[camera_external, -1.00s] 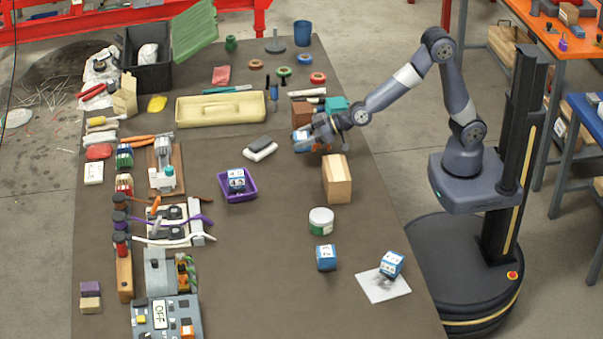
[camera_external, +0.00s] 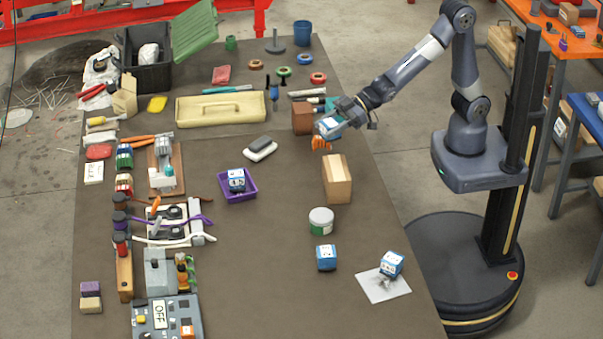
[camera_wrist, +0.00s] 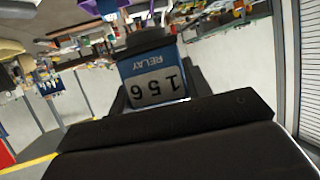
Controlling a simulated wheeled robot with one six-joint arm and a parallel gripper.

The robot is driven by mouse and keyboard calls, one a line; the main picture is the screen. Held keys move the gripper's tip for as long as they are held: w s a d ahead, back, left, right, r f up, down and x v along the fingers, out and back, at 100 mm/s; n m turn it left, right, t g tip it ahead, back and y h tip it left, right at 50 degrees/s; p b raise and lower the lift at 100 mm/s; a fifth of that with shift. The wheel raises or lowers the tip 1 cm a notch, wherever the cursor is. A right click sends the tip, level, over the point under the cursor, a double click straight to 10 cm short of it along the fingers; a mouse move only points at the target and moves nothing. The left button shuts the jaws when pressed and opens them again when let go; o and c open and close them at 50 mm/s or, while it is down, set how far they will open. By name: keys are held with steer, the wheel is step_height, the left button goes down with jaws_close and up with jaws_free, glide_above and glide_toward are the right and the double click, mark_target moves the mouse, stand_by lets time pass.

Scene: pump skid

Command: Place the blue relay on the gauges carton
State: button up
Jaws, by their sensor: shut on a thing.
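A blue-and-white relay (camera_external: 328,127) is held in my gripper (camera_external: 334,124), above the table's right side. In the wrist view the relay (camera_wrist: 153,77) sits between the jaws, with "RELAY" and "156" upside down. A tan carton (camera_external: 337,180) stands on the table nearer the camera, below the held relay in the picture. A brown box (camera_external: 302,118) stands just left of my gripper. No gauges label is readable on either. Similar blue relays stand in a purple tray (camera_external: 251,196), on the bare table (camera_external: 326,258) and on a white sheet (camera_external: 375,291).
An orange object (camera_external: 321,143) lies below the held relay. A white-and-green tin (camera_external: 321,221) stands in front of the tan carton. The table is bare between the purple tray and the tin.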

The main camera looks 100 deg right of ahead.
steer(key=shift+s+a+r+n+y+p, duration=0.3)
steer(key=shift+s+a+r+n+p, duration=0.1)
steer(key=shift+s+a+r, duration=0.35)
steer(key=shift+s+a+f, duration=0.1)
steer(key=shift+a+f, duration=0.2)
steer(key=b, duration=0.2)
glide_above(335, 168)
steer(key=shift+y, duration=0.3)
step_height(335, 168, down, 10)
steer(key=shift+a+r, duration=0.1)
steer(key=shift+f+b, duration=0.2)
steer(key=shift+b, duration=0.15)
steer(key=o, duration=1.1)
steer(key=shift+c, duration=0.2)
steer(key=shift+r, duration=0.2)
steer(key=v, duration=1.2)
steer(key=shift+r+g+p, duration=0.3)
steer(key=shift+p, duration=0.1)
